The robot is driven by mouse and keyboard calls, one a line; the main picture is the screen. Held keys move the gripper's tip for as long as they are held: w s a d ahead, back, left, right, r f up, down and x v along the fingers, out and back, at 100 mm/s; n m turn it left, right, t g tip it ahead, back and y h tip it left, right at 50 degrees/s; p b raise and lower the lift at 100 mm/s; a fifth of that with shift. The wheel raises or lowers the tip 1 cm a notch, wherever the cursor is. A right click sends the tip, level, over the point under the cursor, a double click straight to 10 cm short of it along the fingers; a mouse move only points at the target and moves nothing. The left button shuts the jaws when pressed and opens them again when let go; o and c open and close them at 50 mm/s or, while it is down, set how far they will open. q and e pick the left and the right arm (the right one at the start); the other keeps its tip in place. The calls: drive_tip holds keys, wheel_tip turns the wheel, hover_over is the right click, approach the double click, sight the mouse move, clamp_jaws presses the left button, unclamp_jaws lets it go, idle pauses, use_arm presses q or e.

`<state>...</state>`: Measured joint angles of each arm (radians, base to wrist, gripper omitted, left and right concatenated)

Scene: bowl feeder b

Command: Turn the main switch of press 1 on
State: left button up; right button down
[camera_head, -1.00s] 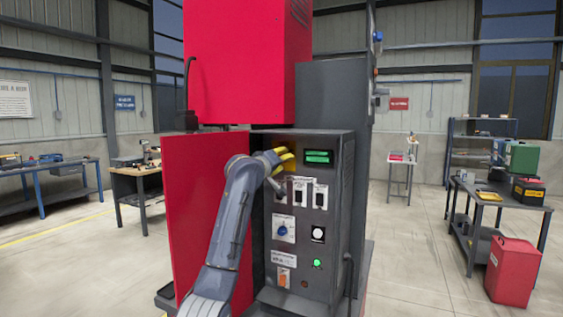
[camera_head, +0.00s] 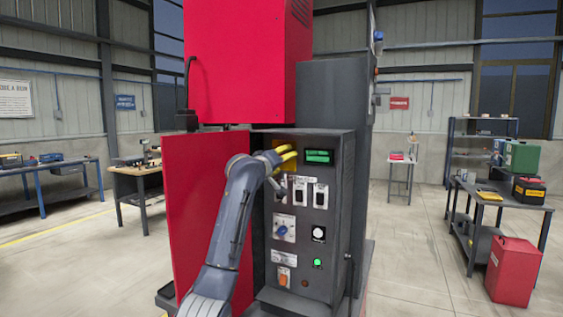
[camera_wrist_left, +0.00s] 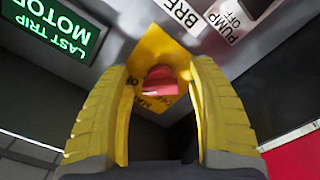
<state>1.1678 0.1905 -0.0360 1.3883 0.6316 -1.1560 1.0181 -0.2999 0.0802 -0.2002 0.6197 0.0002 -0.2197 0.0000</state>
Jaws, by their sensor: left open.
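The main switch is a red knob (camera_wrist_left: 160,80) on a yellow plate (camera_wrist_left: 155,48) in the left wrist view. The plate's lettering is partly hidden and upside down. It sits at the upper left of the grey control panel (camera_head: 340,210). My left gripper (camera_head: 286,153) is at that corner of the panel, its yellow fingers open. In the left wrist view its fingers (camera_wrist_left: 160,72) stand on either side of the red knob, with a gap visible beside it. I cannot tell whether they touch the plate. The right gripper is not in view.
A green-lit display (camera_head: 319,156) is right of the switch. Below are several white-labelled breakers (camera_head: 320,196), a blue selector (camera_head: 283,230) and a green lamp (camera_head: 317,263). An open red door (camera_head: 190,200) stands left of the panel, near my arm.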

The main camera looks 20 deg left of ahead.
use_arm(q)
drive_tip(key=s+a, duration=0.1)
drive_tip(key=s, duration=1.1)
drive_tip(key=shift+a, duration=0.1)
idle(0.4)
